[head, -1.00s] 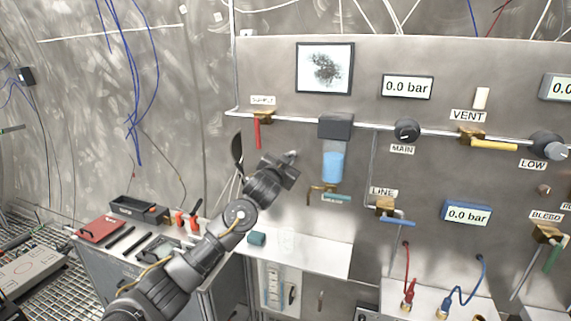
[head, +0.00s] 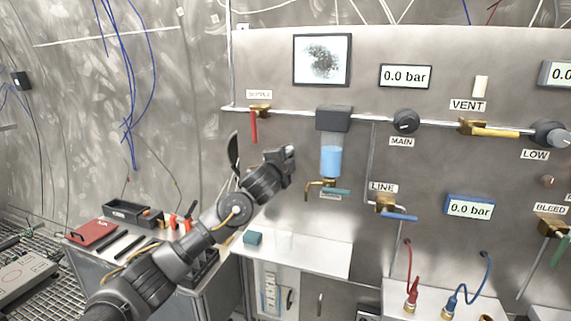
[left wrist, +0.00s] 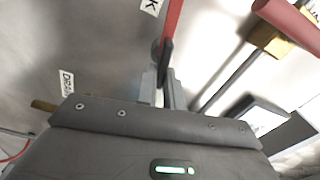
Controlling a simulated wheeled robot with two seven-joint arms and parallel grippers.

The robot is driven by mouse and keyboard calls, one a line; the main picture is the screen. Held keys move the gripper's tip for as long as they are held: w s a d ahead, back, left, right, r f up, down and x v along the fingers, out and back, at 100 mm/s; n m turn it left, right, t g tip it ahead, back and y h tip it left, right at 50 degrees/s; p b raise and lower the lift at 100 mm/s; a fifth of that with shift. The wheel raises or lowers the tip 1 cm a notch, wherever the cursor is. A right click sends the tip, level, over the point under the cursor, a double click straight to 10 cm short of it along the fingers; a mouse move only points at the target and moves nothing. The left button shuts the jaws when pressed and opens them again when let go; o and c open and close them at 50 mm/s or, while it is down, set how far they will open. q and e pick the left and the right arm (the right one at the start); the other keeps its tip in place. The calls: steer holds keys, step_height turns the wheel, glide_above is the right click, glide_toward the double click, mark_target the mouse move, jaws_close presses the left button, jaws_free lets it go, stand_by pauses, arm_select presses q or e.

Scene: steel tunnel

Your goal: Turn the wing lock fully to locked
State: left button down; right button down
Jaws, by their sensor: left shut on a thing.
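My left gripper (head: 290,153) is at the grey panel, left of the blue-filled reservoir (head: 331,161). In the left wrist view its two narrow fingers (left wrist: 160,82) are closed on a small dark piece, which I take to be the wing lock (left wrist: 166,50). A red strip (left wrist: 173,18) runs up from it to the top edge. A cut-off label ending in K (left wrist: 150,5) lies beside it. In the head view the lock is hidden behind the gripper, so its angle cannot be told there. My right gripper is not in view.
A red-handled valve (head: 254,126) hangs above left of the gripper. A brass drain valve with a teal handle (head: 336,191) sits below the reservoir. A white shelf (head: 310,259) with a teal block (head: 252,238) is below. A tool bench (head: 92,258) stands at left.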

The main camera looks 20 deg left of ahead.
arm_select(q)
steer(key=shift+f+m+b, duration=0.2)
steer(key=shift+m+b, duration=0.4)
steer(key=shift+m, duration=0.4)
steer(key=c, duration=1.5)
jaws_free()
steer(key=s+b, duration=0.1)
steer(key=s, duration=0.6)
steer(key=s+b, duration=0.1)
steer(key=s, duration=0.2)
steer(key=shift+s+a+b, duration=0.3)
steer(key=shift+s+a, duration=0.05)
steer(key=shift+s, duration=0.05)
